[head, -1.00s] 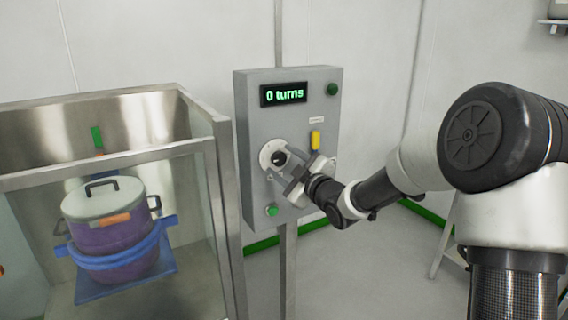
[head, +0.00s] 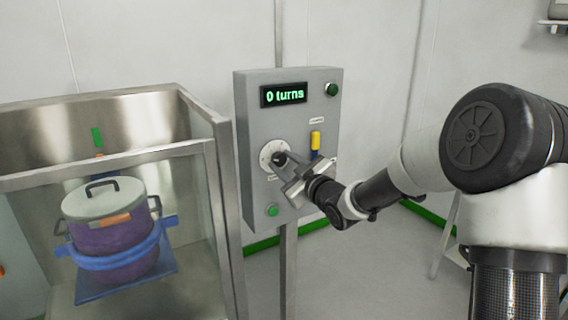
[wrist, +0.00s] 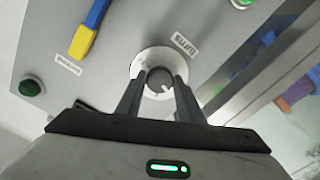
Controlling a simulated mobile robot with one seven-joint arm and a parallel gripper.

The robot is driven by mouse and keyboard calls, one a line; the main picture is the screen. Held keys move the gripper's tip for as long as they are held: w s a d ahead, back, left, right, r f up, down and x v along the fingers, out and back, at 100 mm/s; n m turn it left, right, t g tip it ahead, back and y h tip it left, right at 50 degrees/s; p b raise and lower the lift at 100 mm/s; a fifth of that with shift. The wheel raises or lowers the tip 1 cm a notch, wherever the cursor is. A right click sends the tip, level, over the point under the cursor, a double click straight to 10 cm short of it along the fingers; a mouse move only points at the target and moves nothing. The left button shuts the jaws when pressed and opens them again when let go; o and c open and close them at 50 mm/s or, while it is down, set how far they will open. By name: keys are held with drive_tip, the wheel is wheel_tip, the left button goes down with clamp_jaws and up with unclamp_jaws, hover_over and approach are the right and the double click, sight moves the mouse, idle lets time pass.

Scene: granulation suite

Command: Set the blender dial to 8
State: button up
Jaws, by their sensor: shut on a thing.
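The blender dial (wrist: 159,80) is a dark round knob with a pale mark, on a light round plate with a "TURNS" label beside it. In the head view, the dial's plate (head: 267,158) is on the front of the grey control box (head: 255,115), partly behind my fingers. My gripper (wrist: 158,88) is shut on the dial, one finger on each side of it. It also shows in the head view (head: 284,163). The green display (head: 284,94) at the top of the box reads "0 turns". The scale numbers on the plate are too small to read.
A yellow and blue lever (head: 315,142) is on the box near my gripper. Green buttons (head: 332,89) (head: 272,210) are at its top right and bottom. Left, a glass-fronted metal enclosure (head: 216,130) holds a purple lidded pot (head: 112,235) on a blue cradle.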

drive_tip(key=m+p, duration=0.1)
drive_tip(key=m, duration=0.3)
drive_tip(key=shift+m, duration=0.3)
drive_tip(key=m+p, duration=0.2)
drive_tip(key=m, duration=0.3)
drive_tip(key=shift+m, duration=0.3)
drive_tip(key=m+p, duration=0.2)
drive_tip(key=m, duration=0.3)
drive_tip(key=shift+r, duration=0.1)
drive_tip(key=shift+m+p, duration=1.2)
drive_tip(key=shift+m, duration=1.6)
drive_tip(key=o, duration=1.1)
drive_tip(key=shift+c, duration=0.2)
drive_tip(key=shift+s, duration=0.15)
